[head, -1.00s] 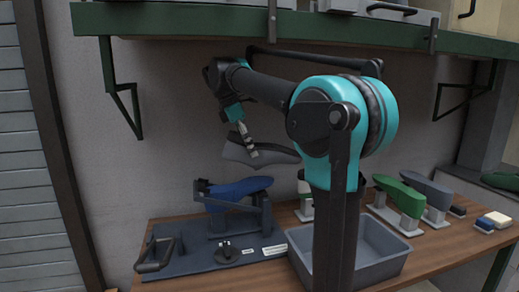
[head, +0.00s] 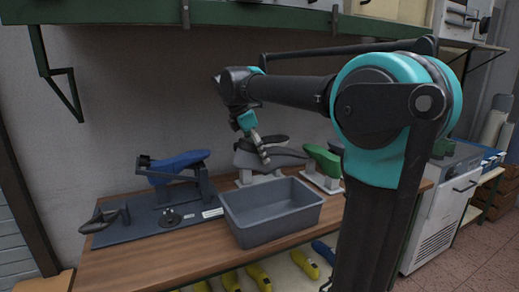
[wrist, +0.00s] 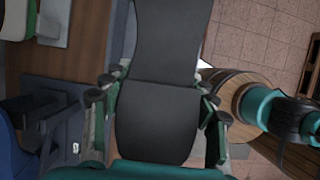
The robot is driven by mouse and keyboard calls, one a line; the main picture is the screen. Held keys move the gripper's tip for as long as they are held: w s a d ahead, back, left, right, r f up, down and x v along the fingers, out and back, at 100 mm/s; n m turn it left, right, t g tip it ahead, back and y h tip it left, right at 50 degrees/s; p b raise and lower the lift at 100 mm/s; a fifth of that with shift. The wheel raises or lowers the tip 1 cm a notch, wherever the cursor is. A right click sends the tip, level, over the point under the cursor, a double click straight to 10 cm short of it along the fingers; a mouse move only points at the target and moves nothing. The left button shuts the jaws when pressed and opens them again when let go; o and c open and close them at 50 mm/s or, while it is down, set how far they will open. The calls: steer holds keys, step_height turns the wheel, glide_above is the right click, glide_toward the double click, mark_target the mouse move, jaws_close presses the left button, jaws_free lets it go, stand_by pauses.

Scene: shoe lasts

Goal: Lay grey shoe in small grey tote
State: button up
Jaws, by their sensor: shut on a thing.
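The grey shoe (head: 284,158) is a dark grey, shoe-shaped last held in the air above the back of the tote in the head view. My gripper (head: 264,158) points down and is shut on it. In the wrist view the shoe (wrist: 157,115) runs lengthwise between the two fingers of my gripper (wrist: 158,108), with a seam across it. The small grey tote (head: 270,238) is an open box on the wooden table; the part of its inside that shows is empty. The shoe's exact height over the rim cannot be told.
A blue last (head: 180,161) sits on a dark stand on a mat (head: 150,228) left of the tote. A green last (head: 322,158) stands behind it on the right. A green shelf (head: 240,17) runs above my arm. Yellow lasts (head: 262,277) lie below the table edge.

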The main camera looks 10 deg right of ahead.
mark_target(257, 166)
steer(key=shift+f, duration=2.35)
steer(key=shift+a, duration=0.1)
steer(key=shift+a, duration=0.3)
steer(key=shift+f, duration=0.1)
step_height(257, 166, down, 7)
steer(key=shift+f, duration=0.15)
stand_by(0.6)
stand_by(0.4)
steer(key=o, duration=1.5)
